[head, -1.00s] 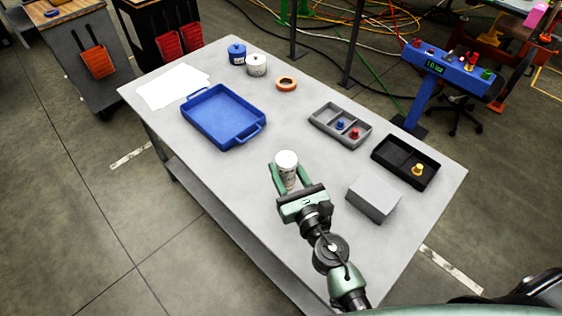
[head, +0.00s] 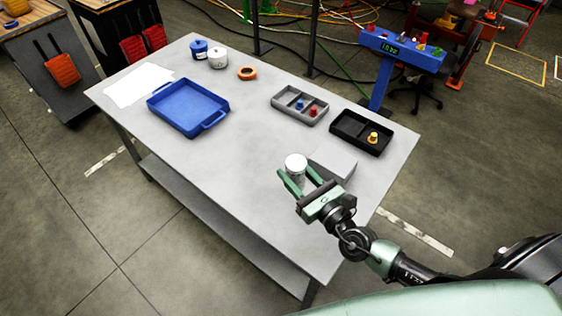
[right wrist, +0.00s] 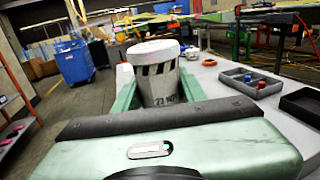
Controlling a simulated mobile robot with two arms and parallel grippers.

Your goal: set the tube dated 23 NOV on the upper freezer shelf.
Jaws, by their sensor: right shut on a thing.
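A white tube with a white cap (head: 296,165) is held upright between the green fingers of my right gripper (head: 297,183). In the right wrist view the tube (right wrist: 158,85) shows dark slanted marks under the cap and a printed date that reads 23 NOV, its end partly hidden by a finger. The gripper is shut on the tube, over the right part of the grey table, in front of a grey box. No freezer or upper shelf can be made out. My left gripper is not in view.
On the table (head: 225,165) stand a blue tray (head: 218,122), a grey divided bin (head: 285,110), a black bin (head: 350,139), a grey box (head: 340,164), two lidded pots and an orange ring (head: 247,73). A blue stand (head: 400,50) with a display stands beyond the table.

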